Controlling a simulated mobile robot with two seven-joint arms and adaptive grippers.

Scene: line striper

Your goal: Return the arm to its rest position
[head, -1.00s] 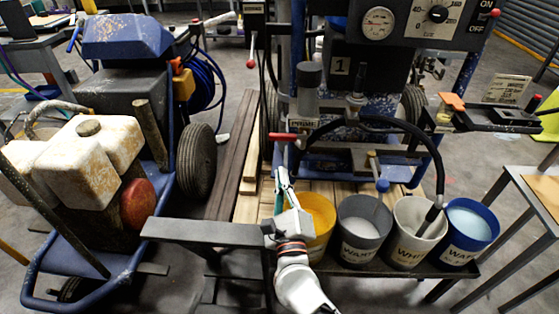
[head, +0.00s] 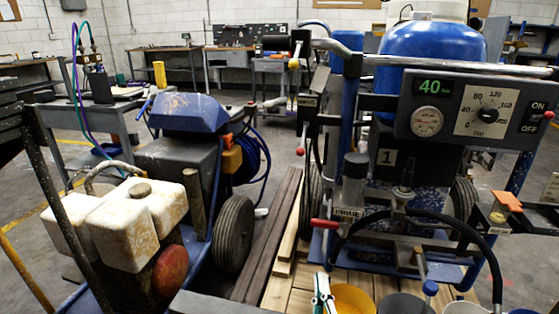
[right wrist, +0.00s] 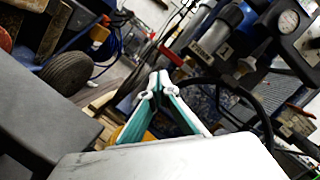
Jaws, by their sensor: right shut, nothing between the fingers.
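My right gripper (head: 322,283) shows at the bottom edge of the head view, in front of the line striper (head: 400,185) and beside the yellow bucket (head: 352,299). Its teal and white fingers are together with nothing between them. In the right wrist view the gripper (right wrist: 158,82) points up and away, its fingertips meeting, with the striper behind it. The rest of my right arm is cut off below the head view. My left gripper is not in view.
Paint buckets, including a grey one (head: 405,304), stand along the bottom right. A black hose (head: 440,217) arches above them. A second machine with white tanks (head: 125,225) and a wheel (head: 233,234) stands at left. Wooden planks (head: 270,240) lie between the machines.

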